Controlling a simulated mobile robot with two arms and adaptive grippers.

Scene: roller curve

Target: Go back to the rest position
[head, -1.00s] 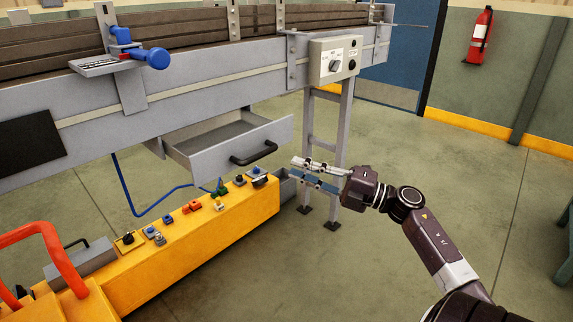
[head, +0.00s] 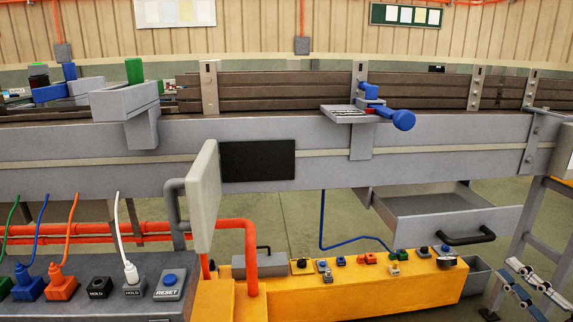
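My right gripper (head: 509,270) shows at the lower right edge of the head view. Its two fingers point up and left and stand apart, with nothing seen between them. The picture's edge cuts off its rear part. It is in front of and below the pulled-out grey drawer (head: 427,216), apart from the drawer's black handle. My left gripper is out of view.
The grey roller conveyor (head: 80,150) crosses the view. Below it stand a yellow bench (head: 350,294) with small coloured parts and a dark panel (head: 80,264) with plugs and a RESET button. An orange pipe (head: 250,250) bends before the bench. Floor shows beneath the conveyor.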

